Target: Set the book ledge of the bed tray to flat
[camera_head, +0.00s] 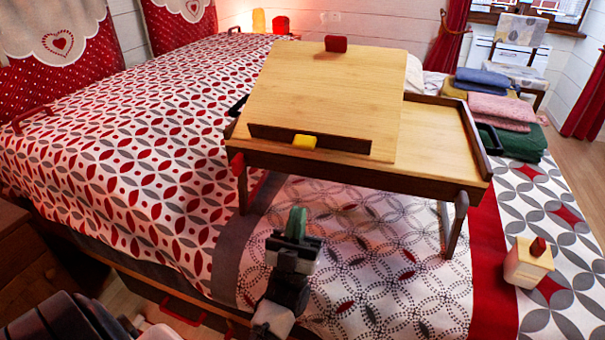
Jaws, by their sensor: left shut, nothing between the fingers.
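The wooden bed tray (440,118) stands on its dark legs on the bed. Its light wood top panel (325,90) is tilted, with the far edge higher. The dark book ledge (345,145) runs along the panel's lower front part and looks raised from it. A yellow tab (303,142) sits on the ledge near its middle. A red knob (336,43) is at the panel's far edge. My left gripper (296,222), with green fingertips, is shut and empty. It is in front of the tray, below the yellow tab and apart from it. My right gripper is not in view.
Folded blankets (505,108) lie beyond the tray's right end. A small cream box with a red knob (528,263) sits on the bed at the right. The patterned cover (130,140) left of the tray is clear. A wooden cabinet (30,250) stands at lower left.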

